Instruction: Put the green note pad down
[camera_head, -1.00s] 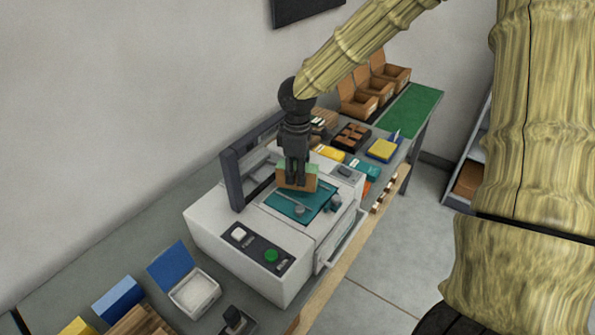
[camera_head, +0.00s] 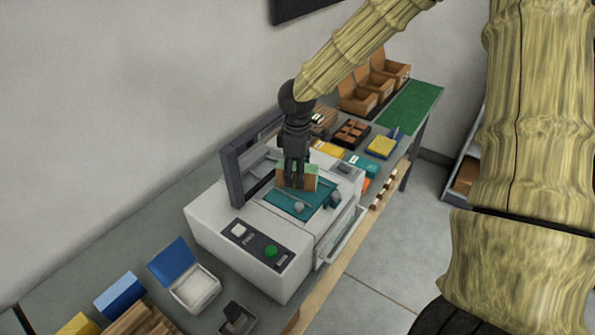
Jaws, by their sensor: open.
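The fingers are open. I cannot tell whether they still touch the pad. The pad's lower edge appears to meet the teal bed (camera_head: 292,208).
The machine (camera_head: 232,262) has a raised dark frame (camera_head: 236,176) close left of my gripper. Small knobs sit on the bed's front right. Coloured pads, a dark tray (camera_head: 351,135) and brown bins lie behind. A green mat (camera_head: 412,106) is bare at the far end.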

